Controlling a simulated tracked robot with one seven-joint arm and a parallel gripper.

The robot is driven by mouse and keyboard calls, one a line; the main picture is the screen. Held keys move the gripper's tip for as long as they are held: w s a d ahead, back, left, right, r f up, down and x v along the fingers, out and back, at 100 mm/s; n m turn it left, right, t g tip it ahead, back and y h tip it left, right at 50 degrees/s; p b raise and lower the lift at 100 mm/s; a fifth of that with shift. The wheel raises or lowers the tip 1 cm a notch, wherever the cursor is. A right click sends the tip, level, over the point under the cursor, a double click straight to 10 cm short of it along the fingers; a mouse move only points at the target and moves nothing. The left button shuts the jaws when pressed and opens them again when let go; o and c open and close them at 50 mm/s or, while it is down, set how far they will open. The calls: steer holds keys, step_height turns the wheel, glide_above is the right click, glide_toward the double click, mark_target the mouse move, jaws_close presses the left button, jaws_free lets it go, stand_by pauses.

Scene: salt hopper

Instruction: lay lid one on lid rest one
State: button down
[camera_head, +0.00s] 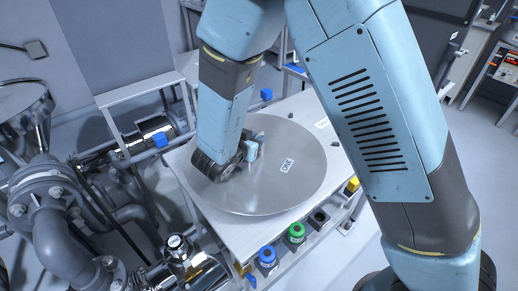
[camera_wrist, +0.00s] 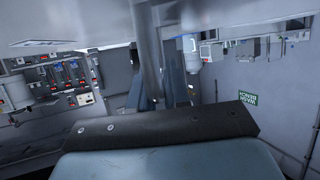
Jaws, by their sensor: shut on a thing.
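Lid one (camera_head: 270,195) is a wide, round, grey metal disc with a small label reading ONE and a light blue handle (camera_head: 252,150) near its middle. My gripper (camera_head: 246,155) is shut on the handle from above. The lid looks about level over a pale, flat-topped stand (camera_head: 328,131). I cannot tell whether it touches that top or hangs just above it. No lid rest label is readable; a small tag on the stand's far right corner is too small to read. The lid covers most of the top. In the wrist view I cannot make out the fingertips or the handle.
Blue (camera_head: 267,257) and green (camera_head: 296,233) round fittings line the stand's front edge. Grey pipes and a flanged valve (camera_head: 48,190) crowd the left. Open floor lies at the right. The wrist view shows a green sign (camera_wrist: 247,98) and wall equipment (camera_wrist: 65,75).

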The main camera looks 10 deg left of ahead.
steer(key=shift+w+d+f, duration=0.2)
steer(key=shift+w+f, duration=0.4)
steer(key=shift+f, duration=0.1)
steer(key=shift+w+d+f, duration=0.1)
steer(key=shift+f, duration=1.55)
steer(key=c, duration=1.1)
jaws_free()
steer(key=v, duration=1.2)
steer(key=shift+r, duration=0.1)
